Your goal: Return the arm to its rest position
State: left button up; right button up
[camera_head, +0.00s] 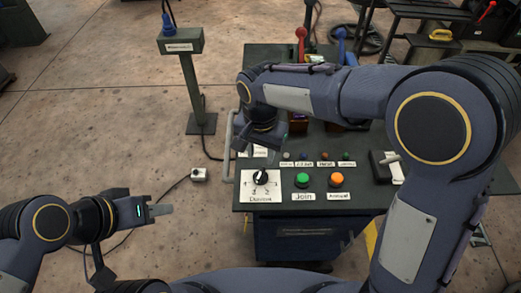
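My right arm reaches in from the right and bends over the control desk (368,197). My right gripper (264,146) points down above the left part of the desk, beside its left edge rail; the forearm hides part of the desk behind it. Whether its fingers are open or shut does not show. My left arm is low at the left. My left gripper (158,210) points right over bare floor, clear of the desk. It is seen side-on, so the gap between its fingers cannot be told. I see nothing held in either gripper.
The desk carries a black rotary knob (261,177), a green button (304,181), an orange button (336,180) and a small lever box (385,166). Red (301,34) and blue (341,34) levers stand behind. A post-mounted box (180,41) stands left. Floor between it and my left arm is mostly clear.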

jog(key=shift+d, duration=0.1)
jog(key=s+d+r+n+t+y, duration=0.1)
jog(key=s+d+r+y, duration=0.15)
jog(key=s+d, duration=0.45)
jog(key=s+d+r+n+t+y, duration=0.1)
jog(key=s+d+r+t+y, duration=0.2)
jog(key=d, duration=0.7)
jog(key=s+d+t+h, duration=0.1)
jog(key=s+d, duration=0.2)
jog(key=s, duration=0.5)
jog(key=shift+d+n+t+h, duration=0.2)
jog(key=shift+n+t+h, duration=0.1)
jog(key=shift+n+h, duration=0.1)
jog(key=shift+f, duration=0.1)
